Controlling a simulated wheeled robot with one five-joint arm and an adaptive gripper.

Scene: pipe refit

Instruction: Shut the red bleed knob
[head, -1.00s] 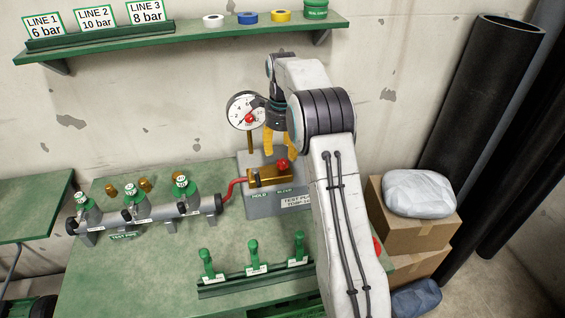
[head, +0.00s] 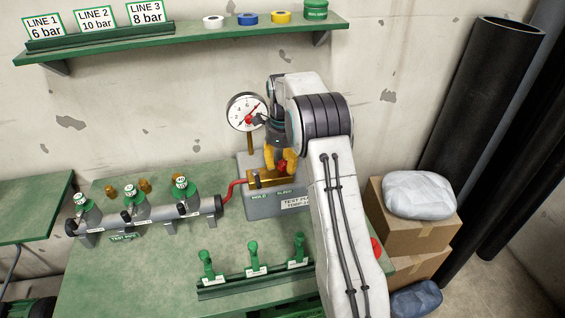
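The red bleed knob (head: 282,167) sits on the right part of the brass block (head: 259,180) on the grey test pump. It is partly hidden by my gripper. My gripper (head: 281,160) points down at the knob, with its yellow fingers to either side of it. I cannot tell whether the fingers press on the knob or stand just clear of it. The round white gauge (head: 247,111) with a red needle stands on a brass stem behind the block, and my wrist is close to its right edge.
A red hose (head: 232,188) joins the block to a grey pipe (head: 149,215) with several green-topped fittings. A rack of green-handled parts (head: 253,279) lies at the front. My arm covers the pump's right side. Boxes (head: 411,226) and black pipes (head: 482,90) stand at right.

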